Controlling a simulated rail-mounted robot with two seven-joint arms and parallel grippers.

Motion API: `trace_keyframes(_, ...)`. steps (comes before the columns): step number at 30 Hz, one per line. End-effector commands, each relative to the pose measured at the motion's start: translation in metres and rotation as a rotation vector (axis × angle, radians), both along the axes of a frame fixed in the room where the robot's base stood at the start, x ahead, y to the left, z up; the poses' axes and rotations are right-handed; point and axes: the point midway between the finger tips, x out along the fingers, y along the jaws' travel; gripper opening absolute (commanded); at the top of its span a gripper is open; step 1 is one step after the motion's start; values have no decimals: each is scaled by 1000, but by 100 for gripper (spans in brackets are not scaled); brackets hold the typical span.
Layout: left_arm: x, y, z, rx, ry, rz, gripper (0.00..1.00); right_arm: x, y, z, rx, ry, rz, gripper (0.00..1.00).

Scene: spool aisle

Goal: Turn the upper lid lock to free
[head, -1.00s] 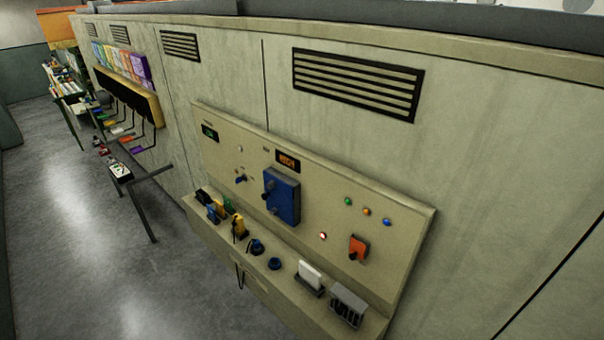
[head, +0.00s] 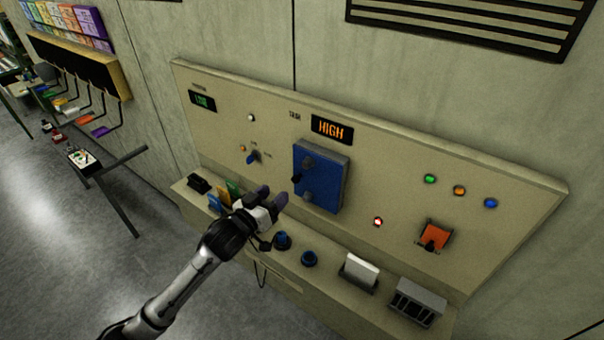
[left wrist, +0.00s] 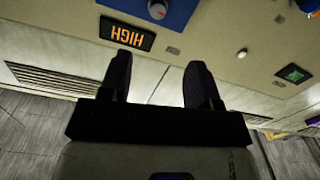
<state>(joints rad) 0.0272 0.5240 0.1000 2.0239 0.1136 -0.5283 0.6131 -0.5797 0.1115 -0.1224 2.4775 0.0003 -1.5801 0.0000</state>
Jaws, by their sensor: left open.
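A blue lid (head: 330,180) is on the beige panel, with an upper dark knob (head: 308,164) and a lower dark knob (head: 307,197) on its face. A black handle (head: 296,178) sits at its left edge. Which way the upper knob is turned I cannot tell. My left gripper (head: 272,197) is open and empty, left of and below the blue lid, seemingly apart from it. In the left wrist view the two fingers (left wrist: 158,62) are spread, and part of the blue lid (left wrist: 180,12) with a grey knob (left wrist: 157,10) shows at the top edge. My right gripper is not in view.
An orange HIGH display (head: 331,127) is above the lid, a green display (head: 202,100) at left. A small switch (head: 254,157) sits left of the lid. The shelf below holds blue round parts (head: 282,241), a white block (head: 360,270) and a grey block (head: 416,302).

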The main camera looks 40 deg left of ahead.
Motion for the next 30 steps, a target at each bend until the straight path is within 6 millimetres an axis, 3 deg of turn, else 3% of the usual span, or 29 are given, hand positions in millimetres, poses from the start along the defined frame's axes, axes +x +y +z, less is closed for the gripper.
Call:
trace_keyframes(18,103,9,6,-3,-16,-1,57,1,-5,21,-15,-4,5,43)
trace_keyframes(30,134,11,4,-2,-15,-1,57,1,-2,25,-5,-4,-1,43)
